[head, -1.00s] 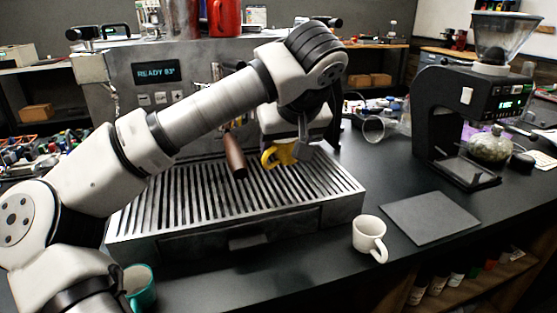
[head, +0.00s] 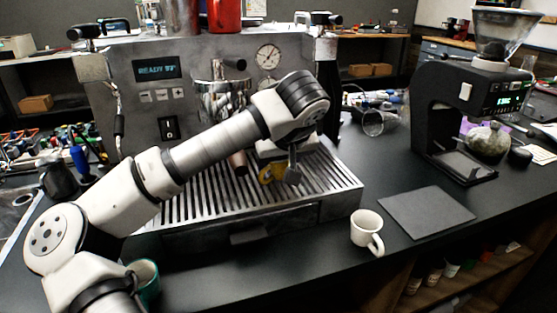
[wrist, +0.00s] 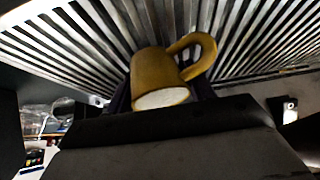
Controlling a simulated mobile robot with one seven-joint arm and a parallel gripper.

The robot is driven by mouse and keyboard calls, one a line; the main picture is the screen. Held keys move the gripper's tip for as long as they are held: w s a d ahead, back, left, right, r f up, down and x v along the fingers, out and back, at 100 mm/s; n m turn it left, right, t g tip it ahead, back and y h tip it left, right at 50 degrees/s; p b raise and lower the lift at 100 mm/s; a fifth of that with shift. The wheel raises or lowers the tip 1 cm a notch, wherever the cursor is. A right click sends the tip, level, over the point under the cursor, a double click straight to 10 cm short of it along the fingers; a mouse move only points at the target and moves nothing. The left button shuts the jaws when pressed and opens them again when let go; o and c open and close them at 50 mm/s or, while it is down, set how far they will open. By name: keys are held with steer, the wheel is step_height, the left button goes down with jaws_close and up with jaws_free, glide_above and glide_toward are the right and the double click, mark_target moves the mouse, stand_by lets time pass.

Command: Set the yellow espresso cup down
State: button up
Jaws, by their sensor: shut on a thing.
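The yellow espresso cup (head: 266,174) is in my gripper (head: 282,174), low over the slatted metal drip tray (head: 200,205) of the espresso machine. In the head view my gripper hides much of the cup. I cannot tell whether the cup touches the slats.
A white mug (head: 366,231) stands on the dark counter right of the tray, beside a flat grey mat (head: 428,212). A teal mug (head: 147,280) stands at the front left. A black grinder (head: 455,120) stands at the right.

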steer(key=shift+f, duration=0.15)
steer(key=o, duration=1.1)
